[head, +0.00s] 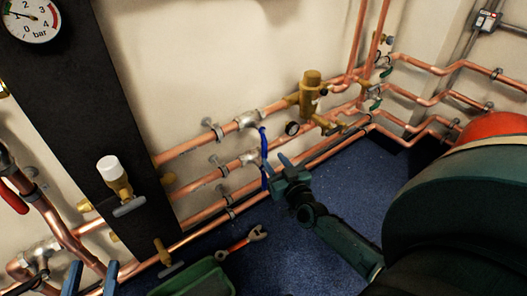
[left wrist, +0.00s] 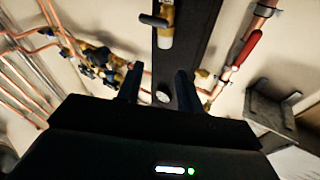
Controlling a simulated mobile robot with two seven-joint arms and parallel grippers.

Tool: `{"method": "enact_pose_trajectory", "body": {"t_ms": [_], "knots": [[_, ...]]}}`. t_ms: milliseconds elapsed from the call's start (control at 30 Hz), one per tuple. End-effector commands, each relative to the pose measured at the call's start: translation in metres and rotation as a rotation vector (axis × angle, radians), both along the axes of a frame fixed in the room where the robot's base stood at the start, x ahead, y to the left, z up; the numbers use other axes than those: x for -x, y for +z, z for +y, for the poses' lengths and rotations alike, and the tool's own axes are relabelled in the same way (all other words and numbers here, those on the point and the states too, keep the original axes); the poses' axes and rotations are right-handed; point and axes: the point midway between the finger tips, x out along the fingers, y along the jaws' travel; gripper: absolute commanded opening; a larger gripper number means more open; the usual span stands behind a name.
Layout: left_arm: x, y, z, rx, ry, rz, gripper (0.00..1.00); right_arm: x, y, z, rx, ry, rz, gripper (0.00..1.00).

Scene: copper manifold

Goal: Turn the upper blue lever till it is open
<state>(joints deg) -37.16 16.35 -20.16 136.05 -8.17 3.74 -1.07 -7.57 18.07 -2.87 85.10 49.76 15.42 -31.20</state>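The upper blue lever (head: 263,141) sits at the valve on the top copper pipe and points downward, across the pipe's run. A lower blue lever (head: 265,178) hangs below it at the middle pipe's valve. My right gripper (head: 275,170) is beside the two levers, just right of the lower one and below the upper lever's end. Its fingers look apart; I cannot tell whether they touch a lever. My left gripper (head: 92,281) is at the bottom left, far from the levers. In the left wrist view its fingers (left wrist: 159,88) are apart and empty.
Copper pipes (head: 190,183) run along the wall. A black panel (head: 70,90) stands left. A wrench (head: 245,242) and a green box (head: 195,280) are on the blue floor.

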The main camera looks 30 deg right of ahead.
Motion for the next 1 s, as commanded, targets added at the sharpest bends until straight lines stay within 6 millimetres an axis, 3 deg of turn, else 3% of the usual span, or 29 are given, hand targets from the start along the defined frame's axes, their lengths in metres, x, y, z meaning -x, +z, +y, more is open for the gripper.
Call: {"method": "enact_pose_trajectory", "body": {"t_ms": [200, 400, 767, 1000], "knots": [[-0.001, -0.004, -0.003, 0.044, -0.016, -0.002, 0.37, -0.044, -0.003, -0.005, -0.001, 0.001, -0.001, 0.37], [-0.002, -0.003, -0.004, 0.07, -0.025, -0.002, 0.37, -0.066, -0.002, -0.007, 0.0, 0.001, 0.0, 0.37], [-0.001, 0.0, -0.005, 0.079, -0.029, -0.003, 0.37, -0.071, -0.001, -0.008, 0.0, 0.001, 0.002, 0.37], [-0.001, 0.0, -0.005, 0.078, -0.03, -0.004, 0.37, -0.071, -0.001, -0.008, 0.0, 0.001, 0.002, 0.19]]}}
